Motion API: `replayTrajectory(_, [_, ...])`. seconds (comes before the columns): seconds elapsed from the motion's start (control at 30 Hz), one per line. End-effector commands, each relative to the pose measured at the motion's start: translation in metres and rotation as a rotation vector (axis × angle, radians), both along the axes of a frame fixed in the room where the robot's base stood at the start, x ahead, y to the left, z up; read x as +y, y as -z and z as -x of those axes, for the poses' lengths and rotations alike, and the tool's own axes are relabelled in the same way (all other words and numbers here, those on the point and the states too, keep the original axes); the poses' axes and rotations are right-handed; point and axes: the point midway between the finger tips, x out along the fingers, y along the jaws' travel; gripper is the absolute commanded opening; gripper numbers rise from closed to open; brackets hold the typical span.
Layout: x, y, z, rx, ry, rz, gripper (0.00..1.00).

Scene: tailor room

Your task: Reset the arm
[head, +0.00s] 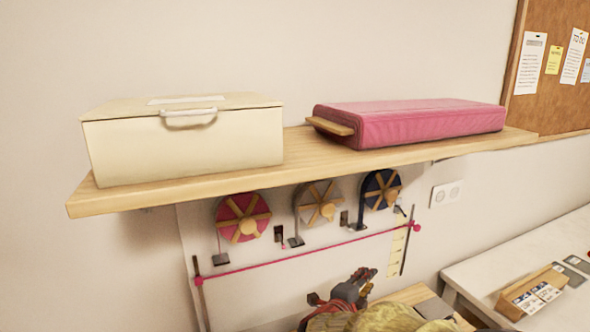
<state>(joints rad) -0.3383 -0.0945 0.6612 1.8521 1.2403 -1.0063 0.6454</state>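A wooden shelf (300,161) crosses the view, holding a cream box (190,142) and a pink case (430,124). Several spools, including a pink one (243,217), hang below, above a pink rod (310,252). A white table (535,250) with a wooden holder (531,290) stands right.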

Motion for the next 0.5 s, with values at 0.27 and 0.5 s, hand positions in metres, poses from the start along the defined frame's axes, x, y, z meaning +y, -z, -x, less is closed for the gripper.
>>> replayTrajectory(0.27, [0.055,-0.066,0.009,0.139,-0.493,0.102,0.24])
replayTrajectory(0.5, [0.087,-0.085,0.084,0.328,-0.868,0.327,0.24])
